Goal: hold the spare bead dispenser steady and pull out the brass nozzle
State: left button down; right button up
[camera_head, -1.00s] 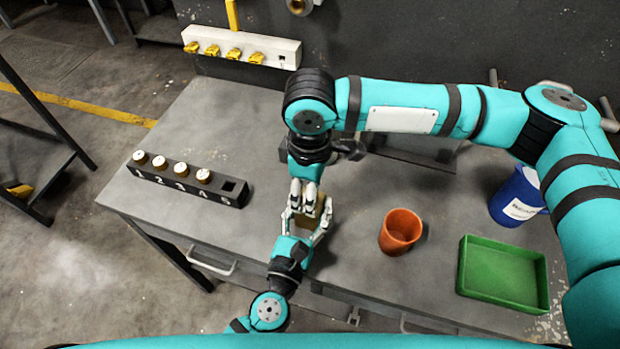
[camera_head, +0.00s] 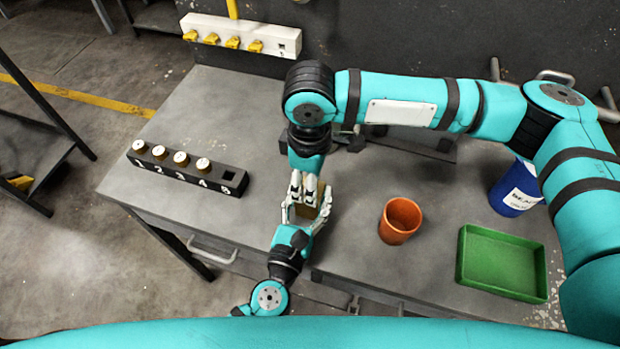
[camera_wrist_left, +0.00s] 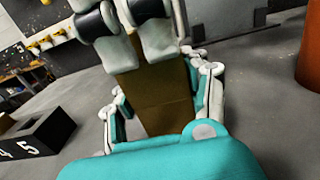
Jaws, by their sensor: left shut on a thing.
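A tan-brown, block-like body (camera_head: 304,211), which looks like the bead dispenser, is between the white fingers of my left gripper (camera_head: 308,217). The left wrist view shows its flat brown side (camera_wrist_left: 153,95) with left fingers on both sides. My left gripper is shut on it. My right gripper (camera_head: 309,190) comes down from above, with its pale fingers at the top of the body. These fingers also show at the top of the left wrist view (camera_wrist_left: 137,35). They hide the top of the body, so I cannot make out the brass nozzle or whether they grip it.
A black numbered rack (camera_head: 215,183) with several white-topped brass pieces and empty slot 5 stands left. An orange cup (camera_head: 399,221), green tray (camera_head: 503,265) and blue can (camera_head: 516,190) stand right. Bare tabletop lies between rack and grippers.

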grip_shut()
jog(key=shift+r, duration=0.75)
jog(key=shift+r, duration=2.6)
pick_arm(q)
jog(key=c, duration=0.5)
grip_release()
jog(key=shift+c, duration=0.2)
